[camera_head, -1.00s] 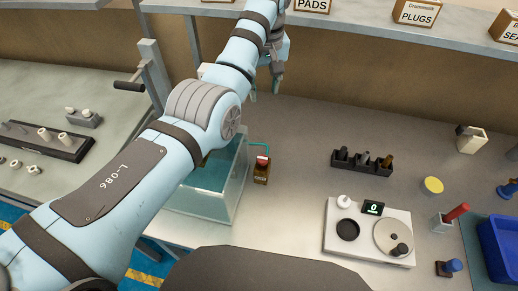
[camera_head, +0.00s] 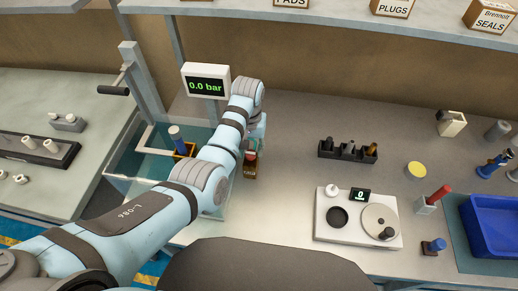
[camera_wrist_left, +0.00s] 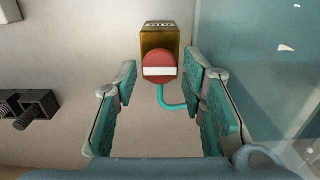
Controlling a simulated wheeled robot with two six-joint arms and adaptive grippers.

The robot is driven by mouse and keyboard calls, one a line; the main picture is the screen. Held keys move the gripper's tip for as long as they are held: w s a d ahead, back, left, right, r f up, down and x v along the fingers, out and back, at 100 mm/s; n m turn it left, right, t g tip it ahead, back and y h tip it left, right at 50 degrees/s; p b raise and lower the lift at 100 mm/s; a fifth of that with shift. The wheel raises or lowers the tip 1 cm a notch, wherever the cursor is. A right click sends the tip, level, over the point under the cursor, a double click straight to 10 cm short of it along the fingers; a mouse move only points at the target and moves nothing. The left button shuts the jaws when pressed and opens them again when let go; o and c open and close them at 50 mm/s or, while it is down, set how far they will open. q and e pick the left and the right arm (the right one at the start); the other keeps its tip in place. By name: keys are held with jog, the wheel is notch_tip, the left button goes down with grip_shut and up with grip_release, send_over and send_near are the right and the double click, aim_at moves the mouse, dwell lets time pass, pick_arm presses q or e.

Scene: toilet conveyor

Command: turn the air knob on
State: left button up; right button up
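The air knob (camera_wrist_left: 159,68) is a round red knob with a white horizontal bar, on the face of a small brass-coloured box (camera_wrist_left: 160,36) with a teal hose. In the head view the box (camera_head: 250,173) stands on the bench beside the water tank, its top partly hidden by my left gripper (camera_head: 253,150). In the left wrist view my left gripper (camera_wrist_left: 159,82) is open, with its teal-padded fingers on either side of the knob and gaps to it. The pressure display (camera_head: 206,85) reads 0.0 bar. My right gripper is not in view.
The clear tank (camera_head: 137,165) is left of the box, with a blue-handled part (camera_head: 178,140) at it. A black rack (camera_head: 347,151) and a white scale unit (camera_head: 330,232) stand to the right. A shelf (camera_head: 320,18) runs above. The bench between box and rack is clear.

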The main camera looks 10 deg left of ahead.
pick_arm(q)
jog(key=shift+f, duration=0.4)
jog(key=shift+c, duration=0.5)
jog(key=c, duration=0.8)
